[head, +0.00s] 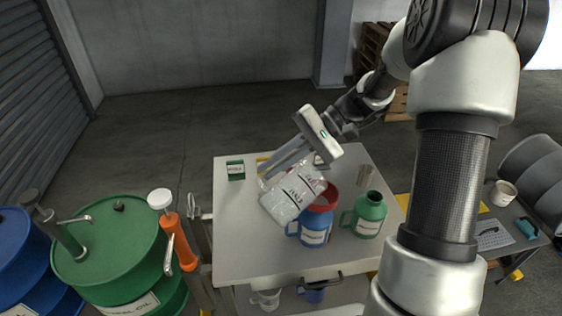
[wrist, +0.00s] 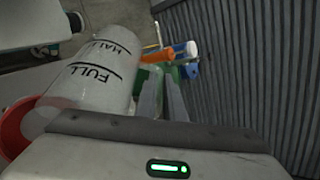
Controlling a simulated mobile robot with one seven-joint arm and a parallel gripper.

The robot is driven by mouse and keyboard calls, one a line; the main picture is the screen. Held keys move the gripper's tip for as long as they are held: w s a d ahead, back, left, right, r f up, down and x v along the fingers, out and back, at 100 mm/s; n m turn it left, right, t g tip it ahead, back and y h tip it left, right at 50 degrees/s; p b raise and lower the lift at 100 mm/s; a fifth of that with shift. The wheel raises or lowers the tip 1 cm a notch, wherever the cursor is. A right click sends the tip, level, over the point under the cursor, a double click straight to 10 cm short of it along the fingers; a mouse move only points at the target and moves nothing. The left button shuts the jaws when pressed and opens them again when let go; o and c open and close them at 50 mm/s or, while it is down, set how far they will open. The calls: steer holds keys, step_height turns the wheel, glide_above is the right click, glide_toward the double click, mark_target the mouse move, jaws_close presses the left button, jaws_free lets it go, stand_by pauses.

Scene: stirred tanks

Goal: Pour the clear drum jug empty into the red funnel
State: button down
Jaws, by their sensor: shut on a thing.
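The clear drum jug (head: 290,199) is held in my gripper (head: 283,166) above the table, tilted far over. HALF and FULL marks show on its wall, and it also shows in the wrist view (wrist: 98,70). My gripper is shut on the jug; the exact grip point is partly hidden. The red funnel (head: 325,197) sits on top of a blue jug (head: 315,229). The clear jug's upper part lies over or beside the funnel; I cannot tell whether its mouth is inside it. In the wrist view the funnel (wrist: 14,128) shows at the left edge, partly hidden behind the jug.
A green jug (head: 369,215) stands close right of the blue jug on the table (head: 240,250). A small green box (head: 235,170) is at the back left. The table's left part is clear.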

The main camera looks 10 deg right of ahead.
steer(key=s+a+n+t+h+b, duration=0.1)
steer(key=a+t+h+b, duration=0.1)
steer(key=h, duration=0.4)
steer(key=s+a+f+n+t+h+b, duration=0.1)
steer(key=s+a+t+h+b, duration=0.1)
steer(key=h, duration=0.4)
steer(key=shift+a+f+t+b, duration=0.2)
steer(key=shift+a+t+b, duration=0.4)
steer(key=shift+t, duration=0.6)
